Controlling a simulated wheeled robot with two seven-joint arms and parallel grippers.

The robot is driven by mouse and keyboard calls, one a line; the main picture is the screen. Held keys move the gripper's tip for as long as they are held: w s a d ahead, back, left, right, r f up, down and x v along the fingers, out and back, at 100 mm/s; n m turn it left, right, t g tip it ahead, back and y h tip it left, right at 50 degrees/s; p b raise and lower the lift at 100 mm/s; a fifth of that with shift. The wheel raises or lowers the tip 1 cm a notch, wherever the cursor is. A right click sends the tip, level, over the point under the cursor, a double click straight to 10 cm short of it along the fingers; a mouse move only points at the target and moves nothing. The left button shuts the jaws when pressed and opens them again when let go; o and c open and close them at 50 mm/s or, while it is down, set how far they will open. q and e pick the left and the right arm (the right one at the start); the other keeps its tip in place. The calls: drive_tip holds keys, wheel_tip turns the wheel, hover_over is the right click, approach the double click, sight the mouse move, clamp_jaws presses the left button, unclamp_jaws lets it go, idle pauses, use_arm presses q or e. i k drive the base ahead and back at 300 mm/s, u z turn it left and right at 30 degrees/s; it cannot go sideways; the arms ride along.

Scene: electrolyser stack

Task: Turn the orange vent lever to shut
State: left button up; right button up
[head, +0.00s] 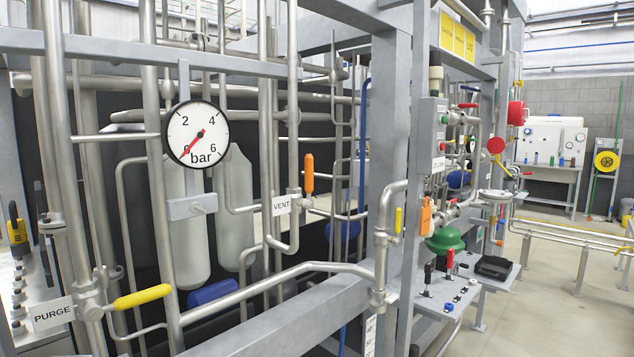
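The orange vent lever (309,174) stands upright at a pipe valve in the middle of the view. Its lower end meets the valve just right of the white VENT label (282,204). The vertical vent pipe (293,120) runs beside it, and the lever lies parallel to that pipe. Nothing is touching the lever. Neither of my grippers shows in the head view.
A bar gauge (198,134) has its red needle near 0. A yellow lever (142,296) lies near-level by the PURGE label (53,314). A grey post (389,150) and beam (285,318) frame the pipes. Open floor (545,300) lies at right.

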sight(308, 203)
drive_tip(key=u, duration=0.45)
drive_tip(key=i, duration=0.45)
drive_tip(key=u, duration=0.4)
